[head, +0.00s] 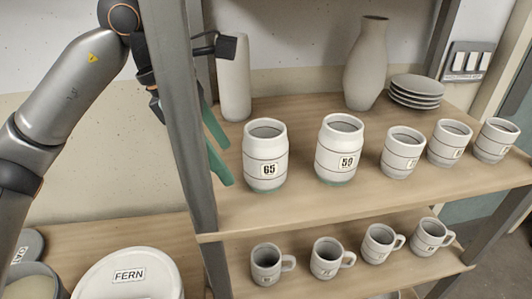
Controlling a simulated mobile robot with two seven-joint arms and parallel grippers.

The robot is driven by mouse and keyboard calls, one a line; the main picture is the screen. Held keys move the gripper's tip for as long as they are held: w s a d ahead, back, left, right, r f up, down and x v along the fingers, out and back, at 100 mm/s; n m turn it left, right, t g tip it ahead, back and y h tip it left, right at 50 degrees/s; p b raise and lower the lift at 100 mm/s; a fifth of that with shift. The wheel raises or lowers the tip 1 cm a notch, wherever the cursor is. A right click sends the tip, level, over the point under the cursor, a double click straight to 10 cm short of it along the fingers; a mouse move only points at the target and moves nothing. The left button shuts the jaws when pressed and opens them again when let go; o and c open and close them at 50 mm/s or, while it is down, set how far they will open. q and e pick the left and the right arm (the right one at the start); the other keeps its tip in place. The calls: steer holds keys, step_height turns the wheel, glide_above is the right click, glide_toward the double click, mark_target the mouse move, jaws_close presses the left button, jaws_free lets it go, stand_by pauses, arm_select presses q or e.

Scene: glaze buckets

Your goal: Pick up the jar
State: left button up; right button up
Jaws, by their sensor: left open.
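Two white jars with dark bands and greenish bases stand upright on the upper shelf, one labelled 65 (265,155) and one labelled 59 (339,150). The task does not say which jar is meant. My left gripper (222,163) has green fingers, apart and empty, just left of the jar labelled 65 and not visibly touching it. The grey shelf post hides part of my left gripper and wrist. My right gripper is not in view.
Shelf post (183,120) stands beside my left arm. Several cups (403,152) stand right of the jars. Behind are a white cylinder (234,78), a tall vase (367,65) and stacked plates (416,90). Several mugs (327,258) stand below. A FERN bucket (128,290) is lower left.

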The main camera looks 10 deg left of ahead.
mark_target(244, 152)
arm_select(q)
steer(key=d, duration=0.1)
steer(key=w+d, duration=0.1)
steer(key=d, duration=0.1)
steer(key=shift+w+p, duration=0.1)
steer(key=shift+p, duration=0.2)
steer(key=d, duration=0.1)
steer(key=w+d+p, duration=0.1)
steer(key=shift+d+r, duration=0.15)
steer(key=shift+d, duration=0.25)
steer(key=shift+x, duration=1.6)
steer(key=shift+a, duration=0.2)
steer(key=shift+c, duration=0.2)
steer(key=c, duration=1.4)
steer(key=shift+c, duration=0.2)
steer(key=shift+r, duration=0.1)
